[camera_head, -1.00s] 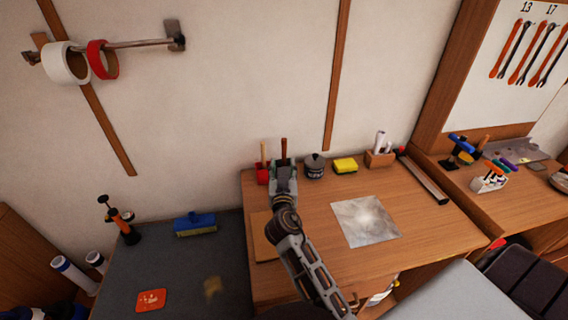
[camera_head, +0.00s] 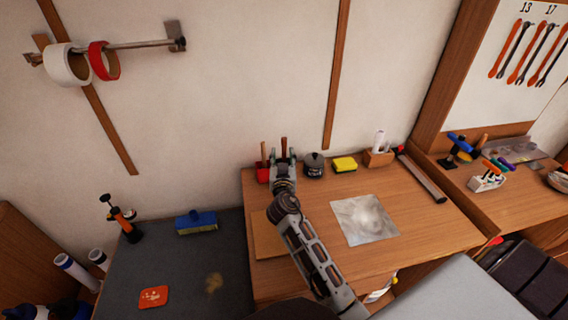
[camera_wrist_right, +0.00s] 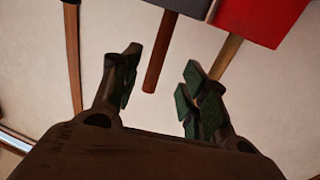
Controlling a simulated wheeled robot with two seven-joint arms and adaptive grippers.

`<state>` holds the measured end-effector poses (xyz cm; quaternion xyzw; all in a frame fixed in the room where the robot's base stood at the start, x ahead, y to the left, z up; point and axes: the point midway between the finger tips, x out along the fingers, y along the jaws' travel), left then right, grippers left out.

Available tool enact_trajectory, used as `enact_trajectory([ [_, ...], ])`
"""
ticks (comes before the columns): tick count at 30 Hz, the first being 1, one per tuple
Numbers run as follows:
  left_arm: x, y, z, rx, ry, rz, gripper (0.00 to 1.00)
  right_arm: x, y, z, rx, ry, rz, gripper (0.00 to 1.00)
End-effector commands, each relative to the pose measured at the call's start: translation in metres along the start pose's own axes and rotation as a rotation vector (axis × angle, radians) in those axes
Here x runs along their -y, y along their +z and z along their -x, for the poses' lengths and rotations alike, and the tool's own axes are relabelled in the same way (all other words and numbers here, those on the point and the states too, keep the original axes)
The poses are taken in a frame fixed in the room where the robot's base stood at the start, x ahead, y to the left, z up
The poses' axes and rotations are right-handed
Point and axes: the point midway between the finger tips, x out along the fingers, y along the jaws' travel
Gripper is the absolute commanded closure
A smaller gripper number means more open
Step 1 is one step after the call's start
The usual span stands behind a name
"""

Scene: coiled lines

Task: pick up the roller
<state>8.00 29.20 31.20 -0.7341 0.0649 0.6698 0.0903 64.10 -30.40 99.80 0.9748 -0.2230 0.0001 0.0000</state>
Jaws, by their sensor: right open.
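A brown handle (camera_head: 284,143) stands upright at the back of the wooden desk, and its head is hidden behind my right gripper (camera_head: 283,158). I take it to be the roller's handle, but the frames do not show this surely. In the right wrist view the handle (camera_wrist_right: 160,53) hangs from a dark grey block and ends between the two open fingers of my right gripper (camera_wrist_right: 162,80). I see gaps on both sides. A second, lighter handle (camera_wrist_right: 222,68) with a red block lies close beside the right-hand finger. My left gripper is not in view.
The red block (camera_head: 263,175) stands just left of my right gripper. A dark pot (camera_head: 314,165), a yellow sponge (camera_head: 345,164) and a wooden holder (camera_head: 379,158) stand to the right. A metal sheet (camera_head: 365,220) lies on the desk (camera_head: 430,240). The wall is close behind.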

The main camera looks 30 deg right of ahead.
Motion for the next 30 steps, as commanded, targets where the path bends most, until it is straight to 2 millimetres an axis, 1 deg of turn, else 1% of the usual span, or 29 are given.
enact_trajectory([
  [7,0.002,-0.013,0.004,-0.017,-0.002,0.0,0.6,-0.001,-0.002,-0.007,-0.001,0.0,0.001,0.56],
  [13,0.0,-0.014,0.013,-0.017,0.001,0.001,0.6,-0.004,-0.005,-0.024,-0.001,0.0,0.002,0.56],
  [21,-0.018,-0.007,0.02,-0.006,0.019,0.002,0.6,-0.005,-0.005,-0.047,-0.001,0.0,0.001,0.56],
  [27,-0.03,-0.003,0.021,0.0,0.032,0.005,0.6,-0.005,-0.003,-0.052,0.0,0.001,0.001,0.56],
  [30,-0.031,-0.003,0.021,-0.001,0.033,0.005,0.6,-0.005,-0.003,-0.052,0.0,0.0,0.0,0.56],
])
